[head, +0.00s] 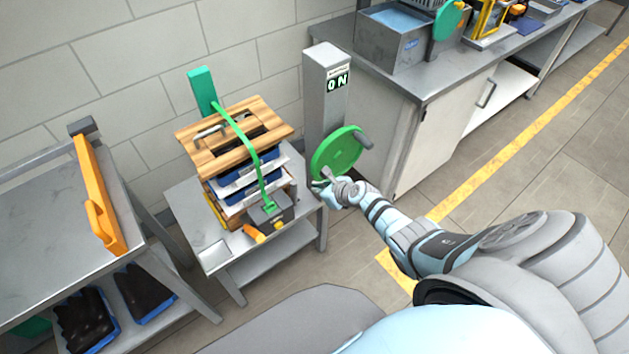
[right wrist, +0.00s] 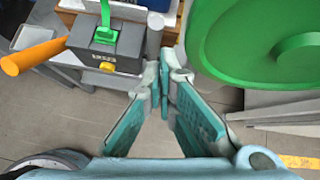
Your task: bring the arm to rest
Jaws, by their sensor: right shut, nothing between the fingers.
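My right gripper (head: 326,188) is shut and empty, just below the green wheel (head: 338,152) on the grey post. In the right wrist view its fingertips (right wrist: 165,78) meet in front of the gap between the green wheel (right wrist: 270,40) and a grey box (right wrist: 105,52). I cannot tell whether the gripper touches the wheel's rim. My right arm (head: 415,240) reaches in from the lower right. My left gripper does not show.
The grey post (head: 326,85) shows "ON". A metal bench (head: 435,75) stands right, an orange-barred table (head: 40,240) left. Floor at right is clear.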

